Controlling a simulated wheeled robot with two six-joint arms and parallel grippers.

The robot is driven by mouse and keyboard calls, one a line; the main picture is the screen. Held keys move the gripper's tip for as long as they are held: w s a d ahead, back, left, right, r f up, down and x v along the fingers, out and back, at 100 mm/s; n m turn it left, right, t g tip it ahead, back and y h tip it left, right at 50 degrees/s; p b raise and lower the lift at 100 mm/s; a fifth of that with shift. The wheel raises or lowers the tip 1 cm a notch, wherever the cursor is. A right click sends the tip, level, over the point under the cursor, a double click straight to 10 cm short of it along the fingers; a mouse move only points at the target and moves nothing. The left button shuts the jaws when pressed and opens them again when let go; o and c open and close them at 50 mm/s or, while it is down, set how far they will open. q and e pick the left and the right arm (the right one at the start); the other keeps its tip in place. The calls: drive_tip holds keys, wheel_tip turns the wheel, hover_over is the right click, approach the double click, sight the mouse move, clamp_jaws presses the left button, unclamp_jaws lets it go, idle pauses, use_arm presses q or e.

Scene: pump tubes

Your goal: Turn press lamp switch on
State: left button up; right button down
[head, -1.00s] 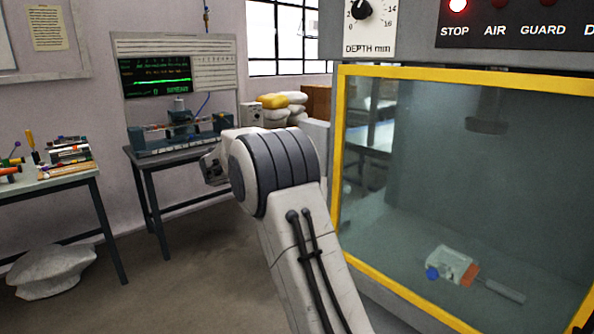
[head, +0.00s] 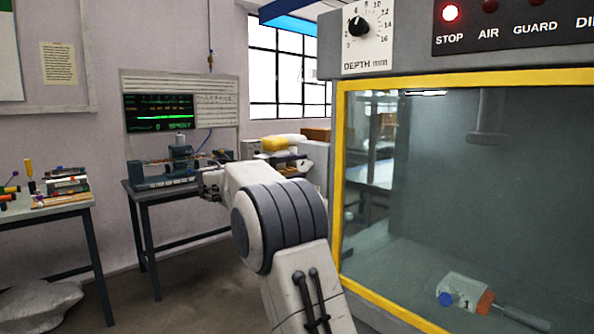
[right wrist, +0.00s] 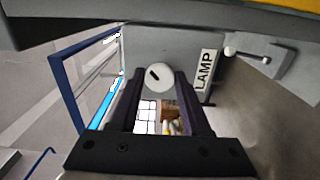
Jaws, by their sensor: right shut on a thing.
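The lamp switch (right wrist: 158,77) shows in the right wrist view as a round white knob with a short dark slanted mark. It sits on a grey panel beside a white LAMP label (right wrist: 206,70). My right gripper (right wrist: 159,84) has its dark fingers on either side of the knob and is shut on it. In the head view my right arm reaches up from the bottom middle, and its fingers and the switch are hard to make out there. My left gripper is not in view.
A yellow-framed glass guard (head: 341,190) of a large machine stands at the right, with a depth dial (head: 358,25) and a lit STOP lamp (head: 450,13) above. A small ball-ended lever (right wrist: 240,54) is near the label. A table (head: 75,207) stands at the left.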

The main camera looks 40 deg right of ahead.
drive_tip(key=shift+c, duration=1.9)
unclamp_jaws()
drive_tip(key=a, duration=1)
drive_tip(key=shift+s+a+b, duration=0.2)
drive_tip(key=shift+s+b, duration=0.2)
drive_tip(key=shift+s, duration=0.05)
